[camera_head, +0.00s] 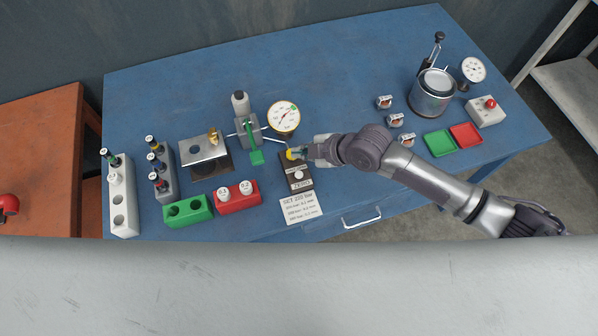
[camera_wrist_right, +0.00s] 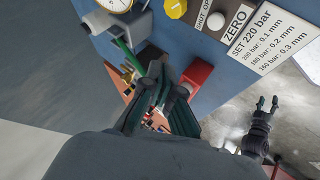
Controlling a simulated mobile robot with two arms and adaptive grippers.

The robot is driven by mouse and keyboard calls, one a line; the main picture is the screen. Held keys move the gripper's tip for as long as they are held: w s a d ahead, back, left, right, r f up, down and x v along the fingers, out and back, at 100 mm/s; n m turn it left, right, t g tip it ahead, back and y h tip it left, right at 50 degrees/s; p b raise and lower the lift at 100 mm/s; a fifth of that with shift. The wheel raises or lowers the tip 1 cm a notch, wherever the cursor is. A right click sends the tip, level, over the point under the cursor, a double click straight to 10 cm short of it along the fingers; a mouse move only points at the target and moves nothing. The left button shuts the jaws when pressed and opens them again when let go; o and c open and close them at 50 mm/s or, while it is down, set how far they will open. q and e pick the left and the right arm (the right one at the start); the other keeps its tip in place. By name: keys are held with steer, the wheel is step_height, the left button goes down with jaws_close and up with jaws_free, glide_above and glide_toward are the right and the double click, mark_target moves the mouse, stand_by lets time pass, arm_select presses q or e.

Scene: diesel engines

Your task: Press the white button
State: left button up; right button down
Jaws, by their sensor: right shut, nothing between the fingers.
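The white button (camera_head: 298,174) is a round disc on a dark panel (camera_head: 304,184) near the table's front edge. The button also shows near the top of the right wrist view (camera_wrist_right: 216,20), between the words SHUT OFF and ZERO. My right gripper (camera_head: 305,152) reaches in from the right, close to the yellow knob (camera_head: 291,154) behind the button. In the right wrist view its fingers (camera_wrist_right: 160,88) are shut and empty, apart from the button in the picture. A small dark gripper, seemingly my left (camera_wrist_right: 267,105), shows over the floor; its jaws are unclear.
A pressure gauge (camera_head: 284,116) and a grey fixture with a green lever (camera_head: 255,142) stand behind and left of the panel. A red block (camera_head: 237,197) is to the left. A label sheet (camera_head: 301,209) lies in front. Blue table is clear at the back.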

mark_target(301, 175)
step_height(301, 175, down, 8)
steer(key=b, duration=0.6)
steer(key=shift+r+b, duration=0.1)
steer(key=shift+b, duration=0.2)
steer(key=shift+f+b, duration=0.3)
steer(key=shift+f, duration=0.15)
stand_by(0.5)
steer(key=shift+f+b, duration=0.3)
steer(key=shift+f, duration=0.15)
steer(key=shift+f+b, duration=0.45)
steer(key=shift+f, duration=0.1)
stand_by(0.5)
steer(key=shift+r, duration=0.1)
steer(key=shift+r+p, duration=0.85)
steer(key=shift+r, duration=0.05)
